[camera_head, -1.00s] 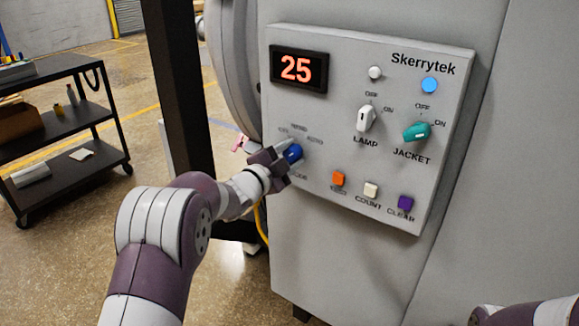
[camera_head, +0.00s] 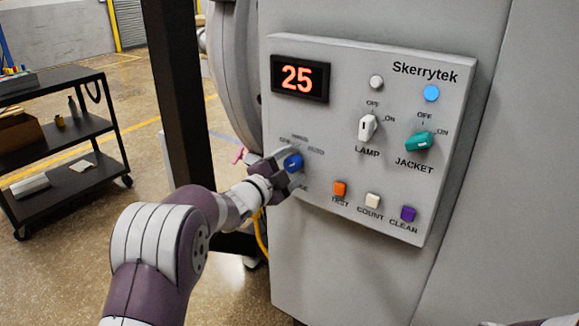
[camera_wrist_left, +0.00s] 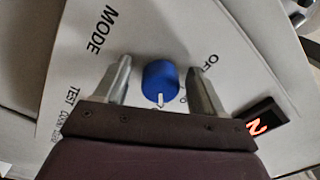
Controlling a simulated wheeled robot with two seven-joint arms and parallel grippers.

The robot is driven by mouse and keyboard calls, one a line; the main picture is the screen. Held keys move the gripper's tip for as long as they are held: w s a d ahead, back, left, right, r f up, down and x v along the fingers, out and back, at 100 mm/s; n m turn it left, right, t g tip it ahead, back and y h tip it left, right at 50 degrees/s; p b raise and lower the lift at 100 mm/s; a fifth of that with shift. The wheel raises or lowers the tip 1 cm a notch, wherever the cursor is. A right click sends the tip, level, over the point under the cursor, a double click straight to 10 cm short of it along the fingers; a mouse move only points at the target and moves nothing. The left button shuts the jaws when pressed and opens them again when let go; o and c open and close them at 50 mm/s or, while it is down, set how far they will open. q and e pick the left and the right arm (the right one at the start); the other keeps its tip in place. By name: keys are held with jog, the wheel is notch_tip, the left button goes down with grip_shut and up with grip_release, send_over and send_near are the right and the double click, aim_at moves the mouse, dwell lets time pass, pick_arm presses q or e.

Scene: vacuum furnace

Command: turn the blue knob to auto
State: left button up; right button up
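The blue knob (camera_head: 293,162) sits low at the left of the grey control panel (camera_head: 350,75), with small labels around it; AUTO (camera_head: 316,149) is at its upper right. My left gripper (camera_head: 284,171) is at the knob. In the left wrist view, the blue knob (camera_wrist_left: 160,78) stands between the two spread fingers of my left gripper (camera_wrist_left: 160,88), with a gap on each side. The knob's white mark points toward the palm, roughly the AUTO side. The gripper hides the label there.
The panel also carries the white lamp knob (camera_head: 367,127), teal jacket knob (camera_head: 419,141), orange test button (camera_head: 340,188), count button (camera_head: 373,200) and purple clear button (camera_head: 408,214). The display (camera_head: 299,77) reads 25. A dark post (camera_head: 180,90) and shelf cart (camera_head: 62,135) stand left.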

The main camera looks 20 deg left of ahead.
pick_arm(q)
jog(key=shift+s, duration=0.1)
jog(key=b+v, duration=0.1)
jog(key=v, duration=1.1)
jog(key=shift+s, duration=0.2)
jog(key=shift+a+r, duration=0.1)
